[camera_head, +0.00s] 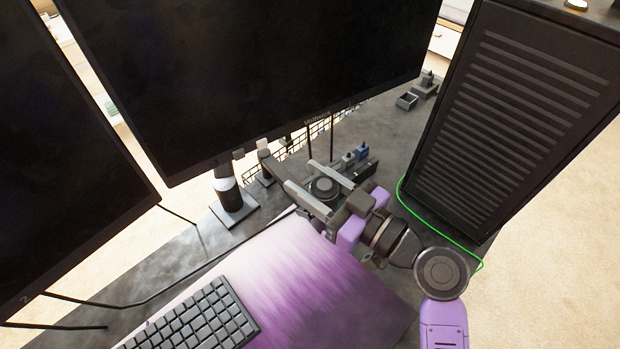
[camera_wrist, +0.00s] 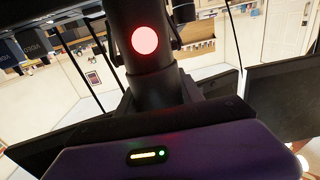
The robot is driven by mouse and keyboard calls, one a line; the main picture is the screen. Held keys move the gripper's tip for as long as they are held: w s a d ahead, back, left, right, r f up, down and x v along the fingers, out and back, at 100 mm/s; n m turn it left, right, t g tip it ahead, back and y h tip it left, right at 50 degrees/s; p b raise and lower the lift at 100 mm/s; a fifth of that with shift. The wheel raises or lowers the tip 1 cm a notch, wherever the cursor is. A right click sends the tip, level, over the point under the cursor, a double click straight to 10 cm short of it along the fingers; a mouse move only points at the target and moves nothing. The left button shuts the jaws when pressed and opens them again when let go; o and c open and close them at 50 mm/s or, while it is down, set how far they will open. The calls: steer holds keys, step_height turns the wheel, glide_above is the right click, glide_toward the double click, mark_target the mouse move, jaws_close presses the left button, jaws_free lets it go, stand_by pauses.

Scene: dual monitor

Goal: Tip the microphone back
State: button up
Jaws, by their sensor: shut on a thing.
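The microphone (camera_head: 323,187) is a dark cylinder. In the head view I see its round top from above, between the two light grey fingers of my gripper (camera_head: 301,174). My gripper is shut on it, with one finger along each side. In the wrist view the microphone (camera_wrist: 146,68) stands straight ahead, with a glowing red disc on its face and dark arms at its sides. It looks about upright there; its exact tilt is hard to tell. Its base is hidden by my gripper's purple body.
A large monitor (camera_head: 250,70) hangs close behind my gripper. A black ridged case (camera_head: 520,110) stands at the right, with a green cable (camera_head: 401,198) beside it. A keyboard (camera_head: 195,318) lies on a purple mat (camera_head: 320,290). A stand (camera_head: 232,202) is left of my gripper.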

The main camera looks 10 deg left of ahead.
steer(key=shift+r+p, duration=0.15)
steer(key=shift+p, duration=0.15)
steer(key=shift+w+a+g+h+p, duration=0.15)
steer(key=shift+g+h+p, duration=0.25)
steer(key=shift+p, duration=0.75)
steer(key=h+p, duration=0.1)
steer(key=p, duration=0.1)
steer(key=shift+w+a+g+p, duration=0.2)
steer(key=shift+g+p, duration=0.1)
steer(key=shift+p, duration=0.05)
steer(key=h+p, duration=0.1)
steer(key=p, duration=0.1)
steer(key=f+g+h+p, duration=0.1)
steer(key=p, duration=0.1)
steer(key=shift+w+a+f+m+g, duration=0.2)
steer(key=shift+w+a+m+g, duration=0.1)
steer(key=shift+m, duration=0.1)
steer(key=shift+w+a+f+g+h+p, duration=0.1)
steer(key=shift+f+g+h+p, duration=0.2)
steer(key=shift+f+h+p, duration=0.5)
steer(key=shift+r+y, duration=0.2)
steer(key=shift+y, duration=0.1)
steer(key=o, duration=1.4)
